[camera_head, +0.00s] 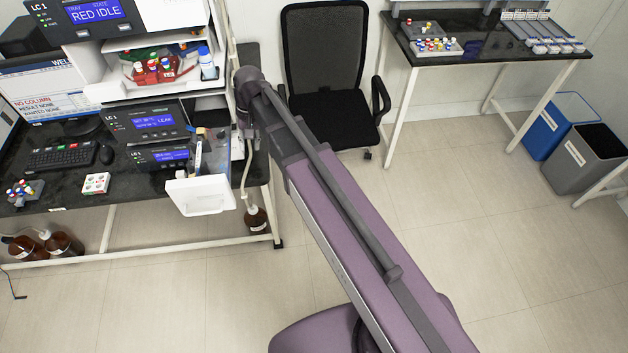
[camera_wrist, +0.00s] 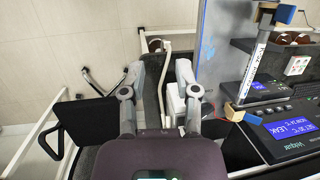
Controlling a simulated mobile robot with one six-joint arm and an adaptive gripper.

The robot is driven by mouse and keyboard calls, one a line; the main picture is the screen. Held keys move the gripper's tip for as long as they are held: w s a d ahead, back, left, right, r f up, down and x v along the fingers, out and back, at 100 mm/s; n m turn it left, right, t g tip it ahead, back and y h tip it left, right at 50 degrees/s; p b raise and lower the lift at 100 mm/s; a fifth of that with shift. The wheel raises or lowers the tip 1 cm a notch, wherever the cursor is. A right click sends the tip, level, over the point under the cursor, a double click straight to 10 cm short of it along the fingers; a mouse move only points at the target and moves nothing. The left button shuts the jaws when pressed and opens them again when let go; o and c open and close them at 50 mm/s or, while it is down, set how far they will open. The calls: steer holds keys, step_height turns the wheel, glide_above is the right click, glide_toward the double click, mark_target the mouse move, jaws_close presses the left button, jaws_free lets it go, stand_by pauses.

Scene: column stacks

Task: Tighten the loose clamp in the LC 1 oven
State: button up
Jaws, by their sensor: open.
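The LC 1 oven (camera_head: 155,122) is in the stack on the left bench, its blue display reading LEAK. Its white door (camera_head: 200,195) stands open at the front. An upright white-labelled column (camera_head: 198,157) shows at the open side; in the wrist view the column (camera_wrist: 252,68) is on the right, with a blue block (camera_wrist: 285,14) near its top and a tan block (camera_wrist: 233,112) near its bottom. I cannot tell which clamp is loose. My gripper (camera_wrist: 160,75) is open and empty, left of the column and apart from it. In the head view its fingers are mostly hidden.
A black chair (camera_head: 325,70) stands right of the bench. White tubing (camera_wrist: 165,70) and a white part (camera_wrist: 175,102) lie beyond and between my fingers. The floor at front left is mostly clear.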

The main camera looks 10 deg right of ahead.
steer(key=s+d+f+t+b, duration=0.1)
steer(key=s+d+f+b, duration=0.2)
steer(key=d+f+b, duration=0.2)
steer(key=s+d+f+t+h+b, duration=0.1)
steer(key=s+d+f+b, duration=0.3)
steer(key=d+f, duration=0.3)
steer(key=d+b, duration=0.1)
steer(key=d, duration=0.4)
steer(key=shift+h+b, duration=0.3)
steer(key=shift+b, duration=0.1)
steer(key=o, duration=0.3)
steer(key=shift+s, duration=0.15)
steer(key=s+d, duration=0.1)
steer(key=d, duration=0.1)
steer(key=shift+s+d, duration=0.35)
steer(key=shift+d, duration=0.05)
steer(key=shift+s, duration=0.15)
